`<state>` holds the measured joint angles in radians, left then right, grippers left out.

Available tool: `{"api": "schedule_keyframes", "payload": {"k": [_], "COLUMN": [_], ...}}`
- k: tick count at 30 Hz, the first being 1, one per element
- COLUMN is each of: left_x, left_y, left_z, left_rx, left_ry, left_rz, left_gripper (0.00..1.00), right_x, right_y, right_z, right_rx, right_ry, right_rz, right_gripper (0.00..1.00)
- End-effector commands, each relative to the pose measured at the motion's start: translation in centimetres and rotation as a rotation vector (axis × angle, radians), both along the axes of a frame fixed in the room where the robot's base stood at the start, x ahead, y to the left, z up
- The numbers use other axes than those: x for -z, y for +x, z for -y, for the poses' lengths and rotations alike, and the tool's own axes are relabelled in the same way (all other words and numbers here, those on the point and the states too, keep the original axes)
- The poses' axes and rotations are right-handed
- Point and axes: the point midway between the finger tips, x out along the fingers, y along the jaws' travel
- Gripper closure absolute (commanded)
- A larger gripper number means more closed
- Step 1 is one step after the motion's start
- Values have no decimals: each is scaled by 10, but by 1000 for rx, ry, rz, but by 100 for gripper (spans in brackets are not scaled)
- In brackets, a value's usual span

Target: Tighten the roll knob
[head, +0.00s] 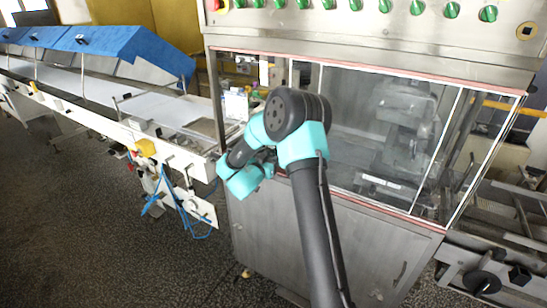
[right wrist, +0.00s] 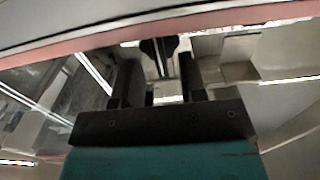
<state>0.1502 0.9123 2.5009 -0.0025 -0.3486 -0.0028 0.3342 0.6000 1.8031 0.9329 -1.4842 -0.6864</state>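My right arm reaches up from the bottom of the head view and bends left in front of the enrober's cabinet. Its wrist (head: 240,179) is near the cabinet's left front edge, and its fingers are mostly hidden there. In the right wrist view the right gripper (right wrist: 158,65) has its two dark fingers apart. A small dark part (right wrist: 151,50) on a pale metal piece shows between and beyond them. I cannot tell whether it is the roll knob, or whether the fingers touch it. No roll knob is clearly identifiable in the head view. My left gripper is not in view.
The glass-fronted cabinet (head: 362,150) fills the middle, with green switches (head: 451,10) above. A conveyor (head: 100,92) with blue covers (head: 135,45) runs left. A black round knob or wheel (head: 483,282) is at the lower right. The floor at front left is clear.

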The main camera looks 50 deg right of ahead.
Motion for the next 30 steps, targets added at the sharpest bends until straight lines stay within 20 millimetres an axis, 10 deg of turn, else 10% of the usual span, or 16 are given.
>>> {"api": "schedule_keyframes", "payload": {"k": [14, 30], "left_x": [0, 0], "left_y": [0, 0], "left_z": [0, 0], "left_rx": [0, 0], "left_ry": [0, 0], "left_rz": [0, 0], "left_gripper": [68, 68], "right_x": [0, 0], "right_y": [3, 3], "right_z": [16, 15], "right_rx": [0, 0], "right_ry": [0, 0], "right_rz": [-1, -1], "right_gripper": [62, 100]}}
